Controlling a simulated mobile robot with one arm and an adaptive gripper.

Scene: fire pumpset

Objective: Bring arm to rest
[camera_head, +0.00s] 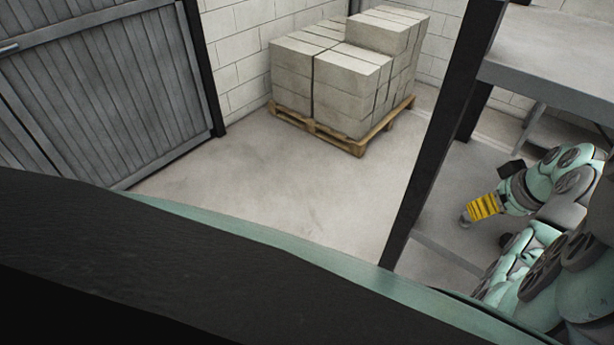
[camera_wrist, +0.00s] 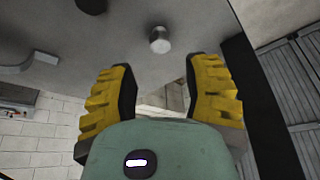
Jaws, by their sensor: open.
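My gripper (camera_wrist: 160,92) shows in the wrist view with its two yellow, ribbed fingers well apart. It is open, and nothing is between the fingers. In the head view my gripper (camera_head: 474,213) is at the right, a yellow and black shape on the end of my folded pale green arm. It is seen beyond the dark post and below the level of the grey shelf.
A dark upright post (camera_head: 437,140) and a grey shelf (camera_head: 560,55) stand close to my arm. A pallet (camera_head: 340,141) stacked with grey blocks (camera_head: 345,75) stands at the back wall. A grey door (camera_head: 100,90) is at the left. The floor (camera_head: 270,190) between is clear.

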